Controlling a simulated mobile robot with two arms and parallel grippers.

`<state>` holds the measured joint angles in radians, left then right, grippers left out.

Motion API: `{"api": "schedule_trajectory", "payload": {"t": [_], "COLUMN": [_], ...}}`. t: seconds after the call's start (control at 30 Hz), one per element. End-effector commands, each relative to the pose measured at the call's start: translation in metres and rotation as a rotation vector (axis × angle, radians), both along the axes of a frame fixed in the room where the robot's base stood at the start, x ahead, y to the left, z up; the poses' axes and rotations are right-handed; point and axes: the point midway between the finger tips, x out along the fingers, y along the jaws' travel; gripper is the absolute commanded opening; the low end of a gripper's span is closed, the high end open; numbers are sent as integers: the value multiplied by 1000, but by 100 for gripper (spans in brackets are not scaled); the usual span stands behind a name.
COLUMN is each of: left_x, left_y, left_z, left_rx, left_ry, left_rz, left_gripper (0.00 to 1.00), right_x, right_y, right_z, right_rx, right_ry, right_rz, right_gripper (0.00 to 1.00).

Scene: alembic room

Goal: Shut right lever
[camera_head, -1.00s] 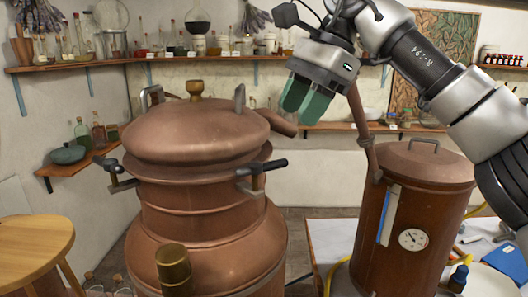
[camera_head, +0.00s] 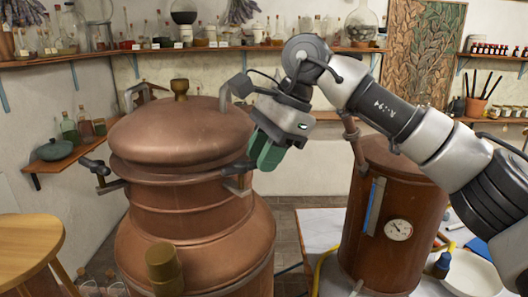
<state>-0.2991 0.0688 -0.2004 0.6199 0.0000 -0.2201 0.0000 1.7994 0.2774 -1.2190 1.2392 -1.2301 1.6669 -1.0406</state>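The copper still (camera_head: 190,215) stands left of centre with a domed lid (camera_head: 175,135). The right lever (camera_head: 238,169) is a dark handle on a bracket at the lid's right rim; it sticks out sideways to the right. My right gripper (camera_head: 268,160) hangs from the upper right with its green fingers pointing down, close to the lever's outer end. I cannot tell whether they touch, or whether the fingers are apart. A matching left lever (camera_head: 95,167) sits at the left rim. My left gripper is out of view.
A second copper vessel (camera_head: 400,190) with a gauge (camera_head: 398,229) stands to the right, below my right arm. A wooden stool (camera_head: 28,240) is at lower left. Shelves of bottles line the walls.

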Motion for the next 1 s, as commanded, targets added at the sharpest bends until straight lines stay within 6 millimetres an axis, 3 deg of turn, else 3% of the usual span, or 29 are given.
{"api": "schedule_trajectory", "payload": {"t": [0.03, 0.17, 0.57, 1.0], "left_x": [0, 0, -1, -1], "left_y": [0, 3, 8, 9], "left_z": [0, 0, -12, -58], "left_rx": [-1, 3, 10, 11], "left_ry": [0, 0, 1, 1], "left_rz": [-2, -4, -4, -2], "left_gripper": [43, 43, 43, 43], "right_x": [0, 0, -3, -17], "right_y": [0, 0, -1, -4], "right_z": [0, 0, -2, -4], "right_rx": [0, 0, 2, 3], "right_ry": [0, 0, -1, -5], "right_rz": [0, 0, -64, -412], "right_gripper": [19, 0, 0, 0]}}
